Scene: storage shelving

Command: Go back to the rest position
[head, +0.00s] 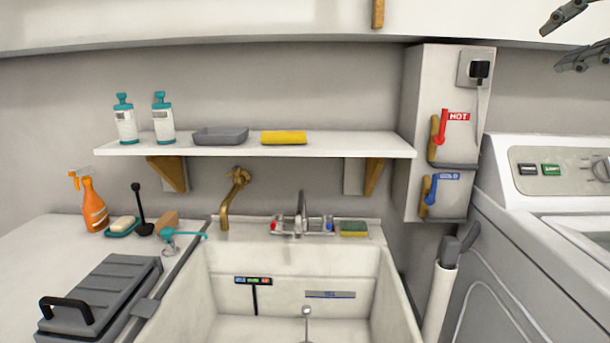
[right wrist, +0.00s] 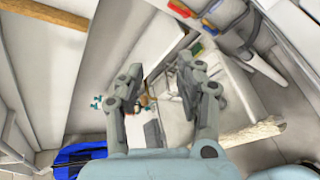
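My right gripper (head: 572,38) shows at the upper right edge of the head view, raised high in front of the white cabinet. Its two dark grey fingers stand apart with nothing between them. In the right wrist view the same gripper (right wrist: 158,88) is open and empty, with the sink area far beyond its fingers. My left gripper is in neither view.
A sink (head: 390,300) fills the middle, below a white shelf (head: 220,149) with two bottles, a grey tray and a yellow sponge. A washing machine (head: 520,225) stands at right. A grey case (head: 100,290) lies on the left counter. White cabinets (head: 220,18) run overhead.

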